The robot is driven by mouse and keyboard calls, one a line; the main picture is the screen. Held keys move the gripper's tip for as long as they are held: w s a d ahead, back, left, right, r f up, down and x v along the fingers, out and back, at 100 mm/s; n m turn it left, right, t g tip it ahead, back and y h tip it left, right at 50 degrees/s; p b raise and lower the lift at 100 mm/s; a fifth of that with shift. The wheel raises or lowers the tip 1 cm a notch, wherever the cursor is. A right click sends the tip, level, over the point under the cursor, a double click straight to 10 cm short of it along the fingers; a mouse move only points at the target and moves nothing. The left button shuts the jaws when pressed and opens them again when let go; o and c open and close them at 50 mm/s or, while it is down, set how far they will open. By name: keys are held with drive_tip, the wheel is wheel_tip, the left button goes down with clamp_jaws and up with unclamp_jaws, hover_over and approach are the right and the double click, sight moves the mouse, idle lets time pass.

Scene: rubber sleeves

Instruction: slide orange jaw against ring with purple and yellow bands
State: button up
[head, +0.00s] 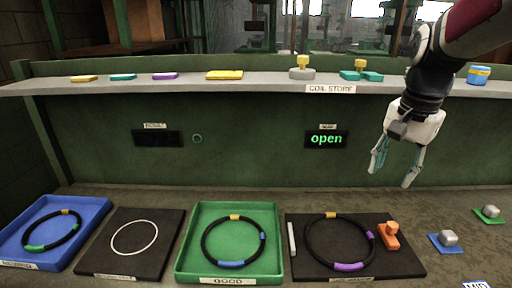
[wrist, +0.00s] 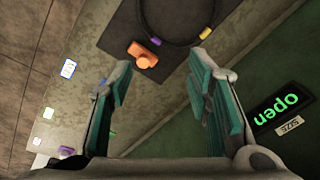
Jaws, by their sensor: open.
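The black ring with purple and yellow bands (head: 308,256) lies on a dark mat (head: 408,265) at the front right. It has a yellow band at the back and purple bands at the right and front. The orange jaw (head: 389,235) stands on the mat just right of the ring; I cannot tell whether they touch. In the wrist view the orange jaw (wrist: 144,53) shows ahead of the fingers, with part of the ring (wrist: 173,41) beyond. My gripper (head: 396,178) is open and empty, above and behind the mat. Its teal-padded fingers also show in the wrist view (wrist: 160,95).
A pale bar (head: 292,238) stands at the mat's left edge. A green tray (head: 184,249) and a blue tray (head: 98,213) each hold a banded ring. A mat (head: 172,224) with a white circle lies between them. A shelf (head: 220,86) runs behind. Small grey-topped blocks (head: 448,239) sit right.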

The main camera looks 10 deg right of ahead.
sight(394, 224)
drive_tip(key=w+d+f+m+g+b, duration=0.1)
drive_tip(key=w+d+f+m+g, duration=0.15)
drive_tip(key=d+f+m, duration=0.55)
drive_tip(key=f+n, duration=0.1)
drive_tip(key=f, duration=0.3)
drive_tip(key=d+f+n+p, duration=0.1)
drive_tip(key=f, duration=0.3)
drive_tip(key=f+n+t, duration=0.1)
drive_tip(key=f, duration=0.3)
drive_tip(key=shift+w+d, duration=0.25)
drive_tip(key=shift+d, duration=0.1)
drive_tip(key=shift+c, duration=0.5)
clamp_jaws()
